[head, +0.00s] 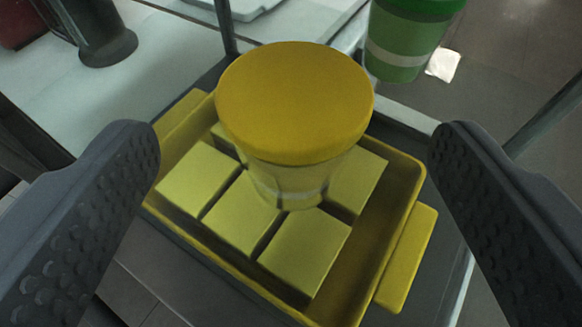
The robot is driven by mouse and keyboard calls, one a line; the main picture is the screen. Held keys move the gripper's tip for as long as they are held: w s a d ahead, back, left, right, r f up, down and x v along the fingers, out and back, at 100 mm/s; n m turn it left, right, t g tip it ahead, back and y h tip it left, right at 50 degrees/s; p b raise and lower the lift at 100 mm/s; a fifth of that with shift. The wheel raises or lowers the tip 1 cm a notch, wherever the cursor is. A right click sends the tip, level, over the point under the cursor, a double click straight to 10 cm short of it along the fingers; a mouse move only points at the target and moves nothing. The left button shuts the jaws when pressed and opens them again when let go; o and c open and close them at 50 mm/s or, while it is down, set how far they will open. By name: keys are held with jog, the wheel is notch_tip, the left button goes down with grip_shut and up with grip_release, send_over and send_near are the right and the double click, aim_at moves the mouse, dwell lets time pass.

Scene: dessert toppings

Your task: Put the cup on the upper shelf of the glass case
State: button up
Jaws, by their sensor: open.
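A cup with a yellow lid (295,95) stands upright over a yellow tray (395,255) of pale yellow blocks. Its narrower lower part is among the blocks; its exact support is hidden. My gripper (295,138) is open, with one dark ridged finger left of the cup and the other right of it. Clear gaps show between both fingers and the cup. A second cup, green with a pale band (405,45), shows at the upper right, cut by the frame edge. Dark posts and a dark ledge around the tray look like part of a case; I cannot tell which shelf this is.
A thin dark post (226,28) rises behind the tray, and another bar (545,112) slants at the right. A white scrap (443,65) lies beside the green cup. A pale surface with a dark round-based object (103,42) is at the upper left.

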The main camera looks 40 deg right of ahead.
jog(key=shift+v, duration=2.9)
jog(key=w+a+r+n+t+y+p, duration=0.1)
jog(key=w+a+r+n+y, duration=0.15)
jog(key=a+r, duration=0.7)
jog(key=w+a+r+n+t+y+p, duration=0.15)
jog(key=w+a+r, duration=0.35)
jog(key=r, duration=0.7)
jog(key=s+a+r+n+y, duration=0.1)
jog(key=s+a+r, duration=0.3)
jog(key=r, duration=0.4)
jog(key=s+a+r+n+t+y+p, duration=0.1)
jog(key=s+a+r, duration=0.3)
jog(key=a+r, duration=0.3)
jog(key=s+a+r+n+y, duration=0.1)
jog(key=s+a+r, duration=0.3)
jog(key=r, duration=0.5)
jog(key=shift+a+r+y+p, duration=0.35)
jog(key=shift+a+y, duration=0.15)
jog(key=shift+a, duration=0.4)
jog(key=shift+d+t, duration=0.1)
jog(key=shift+t, duration=0.15)
